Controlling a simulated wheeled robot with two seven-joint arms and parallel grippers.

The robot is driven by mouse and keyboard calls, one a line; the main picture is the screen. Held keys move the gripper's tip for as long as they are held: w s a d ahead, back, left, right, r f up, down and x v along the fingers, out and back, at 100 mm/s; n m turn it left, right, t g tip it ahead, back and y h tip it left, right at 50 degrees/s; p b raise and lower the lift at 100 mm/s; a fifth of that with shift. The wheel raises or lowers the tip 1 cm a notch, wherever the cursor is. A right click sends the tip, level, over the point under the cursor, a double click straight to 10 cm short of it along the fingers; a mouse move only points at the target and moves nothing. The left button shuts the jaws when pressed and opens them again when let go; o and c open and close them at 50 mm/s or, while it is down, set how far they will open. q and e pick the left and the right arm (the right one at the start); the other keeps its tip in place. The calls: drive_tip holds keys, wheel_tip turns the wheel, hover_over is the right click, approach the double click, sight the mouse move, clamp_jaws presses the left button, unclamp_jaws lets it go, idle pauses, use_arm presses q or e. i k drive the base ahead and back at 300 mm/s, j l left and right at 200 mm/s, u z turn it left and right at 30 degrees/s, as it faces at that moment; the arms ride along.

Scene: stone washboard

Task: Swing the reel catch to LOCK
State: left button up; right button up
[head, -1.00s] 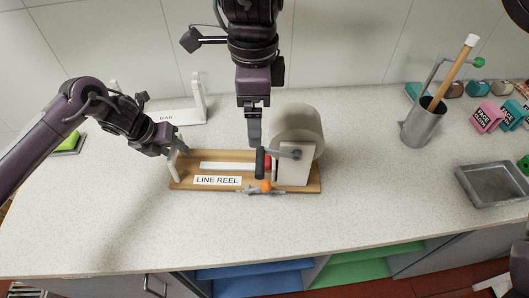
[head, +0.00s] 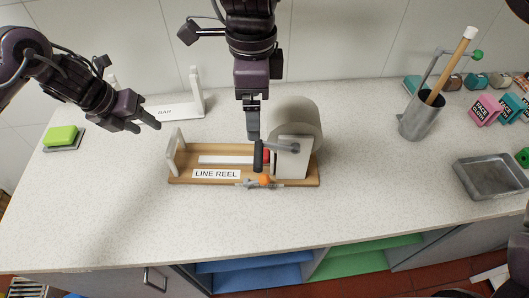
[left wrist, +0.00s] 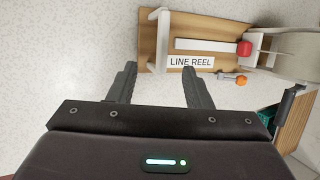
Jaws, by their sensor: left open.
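The line reel is a wooden base (head: 310,181) with a "LINE REEL" label, a white end post (head: 175,152) and a pale drum (head: 300,121). A dark crank handle (head: 258,157) stands before its white side plate. An orange knob (head: 264,180) on a grey metal piece, seemingly the catch, sits at the base's front edge; it also shows in the left wrist view (left wrist: 241,80). No LOCK mark is readable. My left gripper (head: 148,128) is open and empty, above and left of the reel. My right gripper (head: 253,135) is at the crank handle's top; its grip is unclear.
A red part (left wrist: 243,48) lies beside the crank. A white rack (head: 180,113) stands behind, and a green sponge (head: 60,135) is far left. A metal cup (head: 420,122) and grey tray (head: 490,178) are at the right. The counter in front of the reel is clear.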

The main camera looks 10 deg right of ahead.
sight(263, 180)
drive_tip(key=k, duration=1.5)
